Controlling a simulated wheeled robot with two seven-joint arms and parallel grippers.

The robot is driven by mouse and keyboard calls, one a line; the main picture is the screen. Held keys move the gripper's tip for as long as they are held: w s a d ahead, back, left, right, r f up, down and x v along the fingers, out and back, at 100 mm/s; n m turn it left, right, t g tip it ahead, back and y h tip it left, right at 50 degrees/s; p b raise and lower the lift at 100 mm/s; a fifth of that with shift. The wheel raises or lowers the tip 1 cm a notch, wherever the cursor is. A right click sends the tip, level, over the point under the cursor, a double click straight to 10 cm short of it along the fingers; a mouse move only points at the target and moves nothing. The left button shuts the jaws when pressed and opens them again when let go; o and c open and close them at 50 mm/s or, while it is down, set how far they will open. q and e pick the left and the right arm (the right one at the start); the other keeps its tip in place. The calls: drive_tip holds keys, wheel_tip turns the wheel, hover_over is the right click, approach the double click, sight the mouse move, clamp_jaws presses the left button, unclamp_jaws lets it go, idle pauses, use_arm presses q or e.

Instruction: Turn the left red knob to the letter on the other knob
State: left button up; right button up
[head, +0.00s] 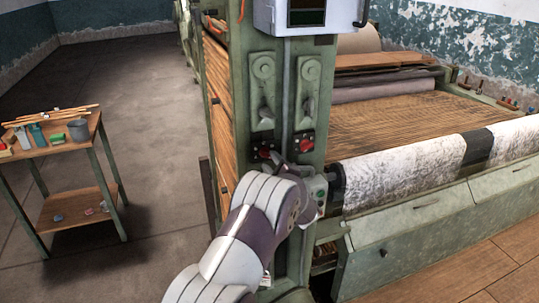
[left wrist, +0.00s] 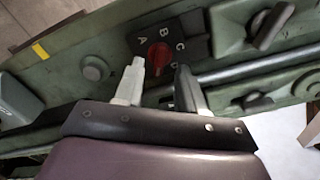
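The left red knob (head: 265,153) sits on a dark plate on the green machine post. In the left wrist view the left red knob (left wrist: 158,55) has white letters A, B and C around it; its pointing direction is too small to read surely. The other red knob (head: 306,144) is to its right, past a vertical pipe. Its plate is mostly hidden in the left wrist view, and its letter cannot be read. My left gripper (left wrist: 160,67) is open, its fingertips on either side of the left knob; contact cannot be told. My right gripper is not in view.
Two levers (head: 266,112) stand above the knobs. A wooden side table (head: 60,145) with a grey cup and sticks stands at left. The floor between is clear.

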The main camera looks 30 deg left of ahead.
sight(268, 157)
use_arm(q)
drive_tip(key=shift+x, duration=1.55)
drive_tip(key=shift+d, duration=0.1)
clamp_jaws()
